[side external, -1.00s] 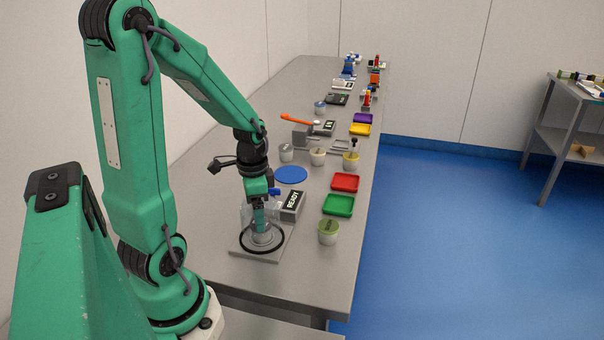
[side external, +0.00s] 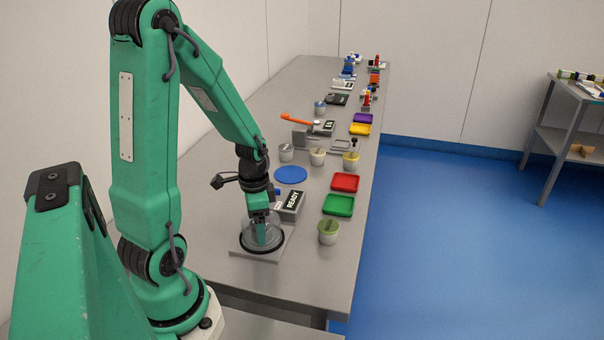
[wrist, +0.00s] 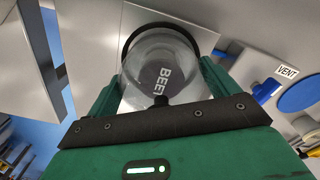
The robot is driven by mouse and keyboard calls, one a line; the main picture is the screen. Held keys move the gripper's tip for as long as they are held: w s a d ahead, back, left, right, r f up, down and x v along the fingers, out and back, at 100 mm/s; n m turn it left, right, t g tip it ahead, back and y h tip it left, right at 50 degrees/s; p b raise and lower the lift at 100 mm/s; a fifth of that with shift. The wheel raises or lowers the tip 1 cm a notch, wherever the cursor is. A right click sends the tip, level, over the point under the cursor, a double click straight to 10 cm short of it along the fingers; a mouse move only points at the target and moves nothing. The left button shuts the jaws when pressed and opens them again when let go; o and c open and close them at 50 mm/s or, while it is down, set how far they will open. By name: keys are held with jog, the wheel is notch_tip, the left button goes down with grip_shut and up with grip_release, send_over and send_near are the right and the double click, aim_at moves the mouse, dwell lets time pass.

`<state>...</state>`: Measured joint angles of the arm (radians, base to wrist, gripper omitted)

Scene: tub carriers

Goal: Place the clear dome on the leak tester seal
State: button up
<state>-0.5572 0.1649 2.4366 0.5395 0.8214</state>
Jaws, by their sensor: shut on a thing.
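The clear dome (side external: 247,226) is between the jaws of my gripper (side external: 264,240), which is shut on it. In the side view the dome sits low over the leak tester's black ring seal (side external: 243,244) on a grey base plate (side external: 262,254). Its rim is at or very near the seal; I cannot tell if it touches all round. In the wrist view the dome (wrist: 135,68) lies inside the black ring (wrist: 126,40), with a dark "BEET" lid (wrist: 163,78) showing through it.
The tester's READY display (side external: 291,201) stands right behind the seal. A green-lidded tub (side external: 328,232) and green tray (side external: 338,205) are to the right. A blue disc (side external: 291,174) and several tubs stand farther back. The bench's front right area is clear.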

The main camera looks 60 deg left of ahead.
jog(key=shift+f, duration=0.1)
jog(key=o, duration=0.9)
jog(key=shift+r, duration=6.15)
